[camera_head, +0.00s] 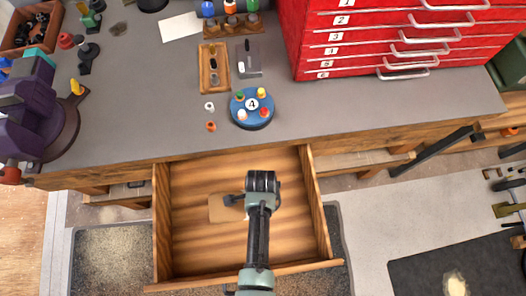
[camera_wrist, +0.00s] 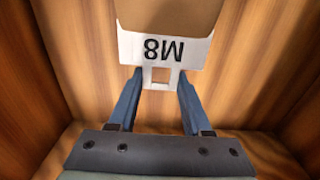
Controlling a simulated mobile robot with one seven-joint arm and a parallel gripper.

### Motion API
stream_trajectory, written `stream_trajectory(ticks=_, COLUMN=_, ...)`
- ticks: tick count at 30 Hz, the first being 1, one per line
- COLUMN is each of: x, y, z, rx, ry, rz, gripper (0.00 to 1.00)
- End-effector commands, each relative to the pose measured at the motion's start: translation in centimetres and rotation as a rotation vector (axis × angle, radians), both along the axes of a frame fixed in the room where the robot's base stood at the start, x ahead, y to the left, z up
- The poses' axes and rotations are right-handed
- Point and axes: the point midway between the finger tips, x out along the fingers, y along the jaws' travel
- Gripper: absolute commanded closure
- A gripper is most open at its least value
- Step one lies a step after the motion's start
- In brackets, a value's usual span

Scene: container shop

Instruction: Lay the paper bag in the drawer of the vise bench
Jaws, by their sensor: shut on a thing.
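The paper bag (camera_head: 221,211) is small and brown, with a white header marked M8 that reads upside down in the wrist view (camera_wrist: 165,47). My gripper (camera_wrist: 160,78) is shut on the header end of the bag. In the head view my gripper (camera_head: 236,201) is inside the open drawer (camera_head: 190,250), above its wooden floor. The bag is flat and within the drawer walls; I cannot tell whether it touches the floor. My wrist hides part of the drawer and the bag's right side. The drawer is otherwise empty where visible.
The grey bench top (camera_head: 140,110) lies behind the drawer. A purple vise (camera_head: 28,110) stands at its left, a red drawer cabinet (camera_head: 350,40) at back right. A round blue tray (camera_head: 251,108) and wooden holders (camera_head: 214,68) sit between them. A dark mat (camera_head: 450,270) lies on the floor at right.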

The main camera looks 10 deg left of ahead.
Motion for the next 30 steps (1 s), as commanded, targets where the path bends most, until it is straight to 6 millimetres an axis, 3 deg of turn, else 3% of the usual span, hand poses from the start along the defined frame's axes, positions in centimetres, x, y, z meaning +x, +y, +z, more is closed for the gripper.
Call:
stream_trajectory(ticks=3, x=0.05, y=0.01, z=-0.91, rx=0.000, ry=-0.001, rz=0.000, gripper=1.00)
stream_trajectory(ticks=13, x=0.05, y=0.02, z=-0.98, rx=0.000, ry=-0.001, rz=0.000, gripper=1.00)
stream_trajectory(ticks=14, x=0.05, y=0.02, z=-0.97, rx=0.000, ry=-0.001, rz=0.000, gripper=0.47)
stream_trajectory(ticks=19, x=0.03, y=0.01, z=-0.98, rx=0.000, ry=-0.001, rz=0.000, gripper=0.17)
stream_trajectory(ticks=30, x=0.01, y=0.01, z=-0.71, rx=0.000, ry=0.000, rz=0.000, gripper=0.16)
